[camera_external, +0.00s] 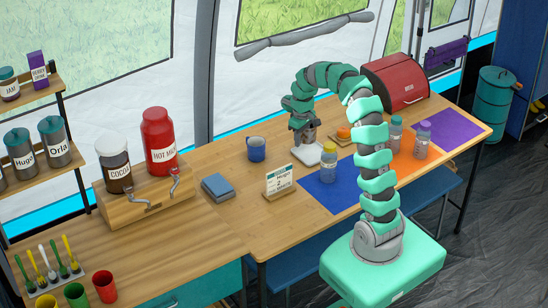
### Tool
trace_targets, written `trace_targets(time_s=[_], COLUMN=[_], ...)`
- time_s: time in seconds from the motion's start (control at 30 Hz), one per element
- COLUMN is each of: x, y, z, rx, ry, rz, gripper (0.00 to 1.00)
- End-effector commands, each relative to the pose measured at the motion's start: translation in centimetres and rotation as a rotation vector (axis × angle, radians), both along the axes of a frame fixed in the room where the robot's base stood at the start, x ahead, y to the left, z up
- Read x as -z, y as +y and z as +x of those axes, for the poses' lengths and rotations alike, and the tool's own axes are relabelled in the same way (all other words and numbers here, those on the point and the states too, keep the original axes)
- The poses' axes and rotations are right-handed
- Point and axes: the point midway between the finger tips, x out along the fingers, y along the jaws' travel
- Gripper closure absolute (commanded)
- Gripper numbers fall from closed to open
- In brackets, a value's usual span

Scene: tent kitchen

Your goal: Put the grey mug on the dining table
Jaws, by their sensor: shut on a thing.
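My gripper (306,139) is at the end of the arched arm, low over the far side of the dining table (262,225). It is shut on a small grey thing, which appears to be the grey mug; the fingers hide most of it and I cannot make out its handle. A white square pad (307,153) lies just below the gripper. I cannot tell whether the held thing touches the pad. A blue mug (256,149) stands apart, left of the gripper.
Blue (322,195), orange (408,166) and purple (457,136) mats lie on the table. Bottles (328,165), a name card (279,180), a blue book (217,188) and a red bread box (396,84) stand around. Dispensers (158,142) stand left. Wood between mug and card is clear.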

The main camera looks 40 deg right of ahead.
Motion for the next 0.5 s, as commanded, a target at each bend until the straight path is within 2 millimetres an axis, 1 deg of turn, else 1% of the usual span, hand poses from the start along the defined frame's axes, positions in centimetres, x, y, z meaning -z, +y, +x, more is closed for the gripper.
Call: trace_targets(time_s=[0.03,0.1,0.17,0.2,0.27,0.3,0.4,0.5], x=[0.1,0.1,0.2,0.2,0.2,0.3,0.4,0.4], y=[-2.4,-5.2,-7.7,-9.4,-11.9,-13.6,-17.1,-19.8], z=[0.2,0.1,0.0,-0.2,-0.5,-0.8,-1.6,-2.4], rx=[0.037,0.08,0.116,0.14,0.177,0.201,0.253,0.292], ry=[-0.002,-0.001,0.002,0.004,0.003,0.003,0.005,0.007], rz=[-0.001,-0.002,-0.003,-0.004,-0.007,-0.008,-0.009,-0.013], gripper=[0.91,0.91,0.91,0.91,0.91,0.91,0.91,0.91])
